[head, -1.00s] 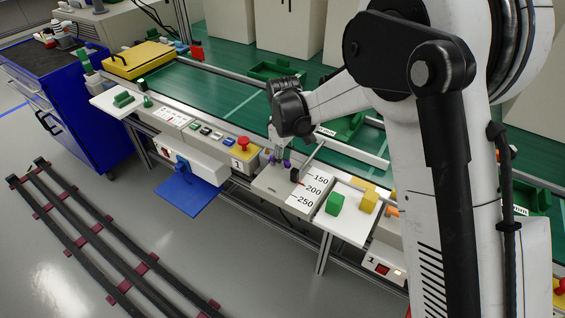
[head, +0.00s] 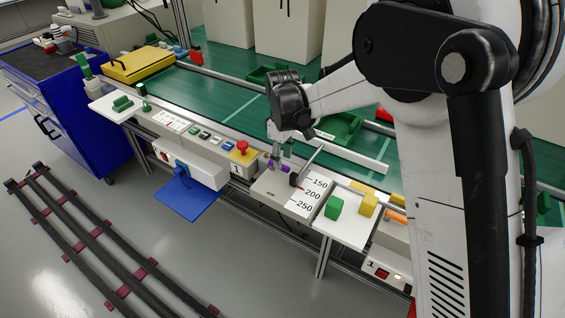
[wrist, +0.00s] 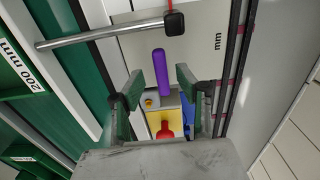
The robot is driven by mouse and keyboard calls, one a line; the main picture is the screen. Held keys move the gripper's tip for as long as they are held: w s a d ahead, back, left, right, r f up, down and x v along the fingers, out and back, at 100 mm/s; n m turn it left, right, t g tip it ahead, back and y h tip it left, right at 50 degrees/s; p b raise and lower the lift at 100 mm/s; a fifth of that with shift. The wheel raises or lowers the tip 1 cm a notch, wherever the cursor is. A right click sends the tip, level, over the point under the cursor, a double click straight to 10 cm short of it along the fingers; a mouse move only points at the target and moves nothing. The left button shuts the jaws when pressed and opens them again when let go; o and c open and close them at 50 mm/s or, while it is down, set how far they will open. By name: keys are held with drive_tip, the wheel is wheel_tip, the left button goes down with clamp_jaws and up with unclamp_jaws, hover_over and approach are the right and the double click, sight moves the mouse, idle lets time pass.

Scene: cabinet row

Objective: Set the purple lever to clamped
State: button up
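The purple lever (wrist: 161,72) shows in the wrist view as a rounded bar pointing away from my gripper, beside the metal rod with the black end. My gripper (wrist: 160,80) is open, with one green-grey finger on each side of the lever's near end and gaps visible between. In the head view my gripper (head: 276,160) points down at the front of the conveyor. Small purple parts of the lever (head: 286,163) show beside the fingers, the rest being hidden. I cannot tell the lever's setting from its marks.
A metal rod with a black knob (wrist: 174,22) lies just beyond the lever, over the scale plate (head: 300,200). A yellow box with a red button (head: 242,147) stands left of my gripper. Green and yellow blocks (head: 334,207) sit on a white shelf to the right.

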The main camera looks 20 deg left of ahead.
sight(284, 165)
wheel_tip(284, 165, up, 9)
idle(0.3)
drive_tip(key=shift+r, duration=0.1)
drive_tip(key=s+d+r+m+t, duration=0.1)
drive_tip(key=s+d+r+m, duration=0.2)
drive_tip(key=d, duration=0.5)
drive_tip(key=s+d+r+m+t+y, duration=0.1)
drive_tip(key=s+d+r+m, duration=0.15)
drive_tip(key=d+r, duration=0.35)
drive_tip(key=s+d+r+m+t, duration=0.1)
drive_tip(key=s+d+r+m, duration=0.2)
drive_tip(key=d, duration=0.6)
drive_tip(key=s+d+f+m+t, duration=0.1)
drive_tip(key=s+d+m+t, duration=0.1)
drive_tip(key=s+d, duration=0.5)
drive_tip(key=s+d+f+m+t+h, duration=0.1)
drive_tip(key=s+d+f+m+t, duration=0.1)
drive_tip(key=s+d+m, duration=0.2)
drive_tip(key=s+d, duration=0.3)
drive_tip(key=s, duration=0.3)
drive_tip(key=shift+s+d, duration=0.15)
drive_tip(key=shift+d, duration=0.15)
